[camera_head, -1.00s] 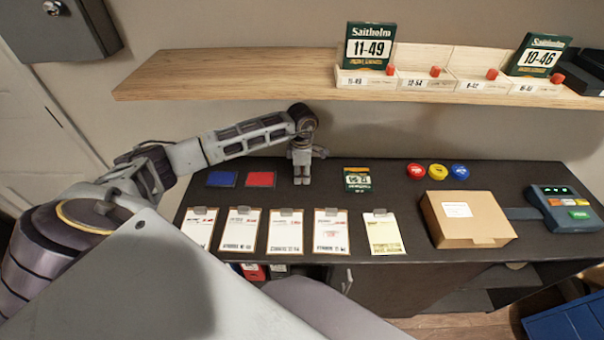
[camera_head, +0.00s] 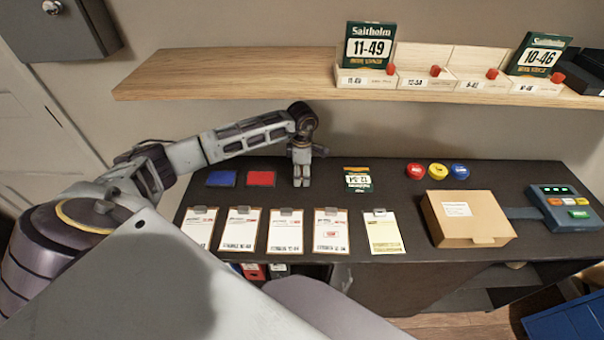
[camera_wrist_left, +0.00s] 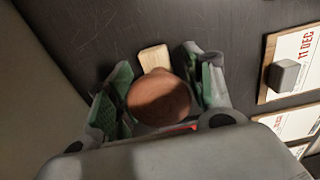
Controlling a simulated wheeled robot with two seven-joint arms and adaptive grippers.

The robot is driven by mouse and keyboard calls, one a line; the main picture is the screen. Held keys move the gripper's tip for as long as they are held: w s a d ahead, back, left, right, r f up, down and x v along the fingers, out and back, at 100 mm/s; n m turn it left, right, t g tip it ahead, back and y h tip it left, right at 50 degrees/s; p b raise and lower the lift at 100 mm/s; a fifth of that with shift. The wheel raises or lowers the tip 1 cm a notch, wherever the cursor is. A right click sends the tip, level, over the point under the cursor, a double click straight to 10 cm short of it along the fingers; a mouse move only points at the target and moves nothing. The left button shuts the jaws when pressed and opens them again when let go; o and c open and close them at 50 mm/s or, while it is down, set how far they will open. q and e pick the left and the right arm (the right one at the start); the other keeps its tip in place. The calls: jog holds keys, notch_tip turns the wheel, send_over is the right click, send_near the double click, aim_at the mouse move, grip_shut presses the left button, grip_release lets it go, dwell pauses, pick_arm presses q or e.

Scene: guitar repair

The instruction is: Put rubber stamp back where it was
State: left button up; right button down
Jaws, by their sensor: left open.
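The rubber stamp (camera_wrist_left: 160,97) shows in the left wrist view as a round brown knob with a pale wooden piece beyond it. It is between the spread fingers of my left gripper (camera_head: 302,182). The fingers have green inner pads and stand apart on either side, so the gripper is open around the knob. In the head view the gripper points down at the back of the dark table, right of the red pad (camera_head: 261,179) and blue pad (camera_head: 221,179). The stamp cannot be made out there. My right gripper is not in view.
Several clipboards (camera_head: 284,232) line the table's front edge. A small dark green card (camera_head: 358,180), coloured round items (camera_head: 437,171), a cardboard box (camera_head: 468,218) and a button device (camera_head: 566,206) are to the right. A wooden shelf (camera_head: 230,74) hangs above the arm.

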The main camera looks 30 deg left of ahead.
pick_arm(q)
jog(key=shift+r, duration=0.5)
notch_tip(320, 180, up, 5)
jog(key=shift+r+b, duration=0.1)
jog(key=shift+b, duration=0.3)
jog(key=shift+r, duration=0.5)
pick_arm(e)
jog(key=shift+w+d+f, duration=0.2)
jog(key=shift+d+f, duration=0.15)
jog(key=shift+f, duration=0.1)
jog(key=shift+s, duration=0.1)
